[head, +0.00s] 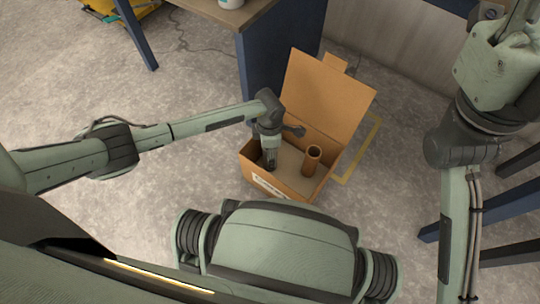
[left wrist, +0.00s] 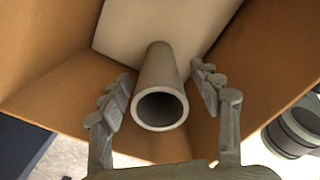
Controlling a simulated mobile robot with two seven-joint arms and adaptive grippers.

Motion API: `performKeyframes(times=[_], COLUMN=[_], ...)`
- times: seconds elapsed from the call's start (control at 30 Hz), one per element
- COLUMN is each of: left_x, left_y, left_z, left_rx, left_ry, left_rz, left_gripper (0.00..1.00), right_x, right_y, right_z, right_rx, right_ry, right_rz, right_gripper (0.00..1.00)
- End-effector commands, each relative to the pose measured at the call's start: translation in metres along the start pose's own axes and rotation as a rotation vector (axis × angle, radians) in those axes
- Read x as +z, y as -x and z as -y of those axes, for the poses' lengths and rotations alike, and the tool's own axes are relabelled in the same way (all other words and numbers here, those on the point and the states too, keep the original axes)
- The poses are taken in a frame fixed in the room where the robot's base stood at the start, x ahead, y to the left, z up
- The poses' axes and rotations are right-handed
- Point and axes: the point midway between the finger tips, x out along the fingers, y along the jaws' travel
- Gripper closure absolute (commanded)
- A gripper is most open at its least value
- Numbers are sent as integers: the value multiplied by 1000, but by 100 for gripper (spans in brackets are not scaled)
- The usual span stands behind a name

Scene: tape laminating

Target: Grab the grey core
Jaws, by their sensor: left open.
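The grey core (left wrist: 161,98) is a hollow tube standing on end in the cardboard box, its round open end facing the left wrist camera. My left gripper (left wrist: 163,76) is open, with one finger on each side of the core; gaps show between the fingers and the core. In the head view, my left gripper (head: 271,163) reaches down into the left part of the open box (head: 328,95), and the grey core is mostly hidden by it. My right arm shows at the right, but its gripper is out of view.
A brown core (head: 312,160) stands in the right part of the box. The box walls rise close around my left gripper, and the lid stands open at the back. A table (head: 240,12) with a dark blue side is behind the box. Floor left of the box is clear.

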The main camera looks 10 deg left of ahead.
Motion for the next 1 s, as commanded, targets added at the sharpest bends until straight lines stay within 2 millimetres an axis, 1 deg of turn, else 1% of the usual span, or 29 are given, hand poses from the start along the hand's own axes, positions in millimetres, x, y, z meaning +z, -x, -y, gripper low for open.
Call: performKeyframes(times=[0.03,0.07,0.43,0.63,0.73,0.83,0.93,1.0], left_x=[0,0,0,0,0,0,0,0], left_y=[0,0,0,1,7,23,44,59], left_z=[0,0,0,0,-1,-2,-2,-1], left_rx=[0,0,0,0,1,3,3,3], left_ry=[0,0,1,1,1,-1,-1,-2], left_rz=[0,0,0,0,0,1,1,1], left_gripper=[40,44,90,90,90,90,90,90], right_x=[0,0,0,0,-1,-4,-3,-4], right_y=[0,0,0,0,-3,-9,-1,0], right_z=[0,0,0,0,0,-1,-2,-3], right_rx=[0,0,0,0,0,2,44,57], right_ry=[0,0,1,1,1,0,-10,-11], right_rz=[0,0,0,1,-1,-5,30,40], right_gripper=[60,60,60,60,60,60,60,60])
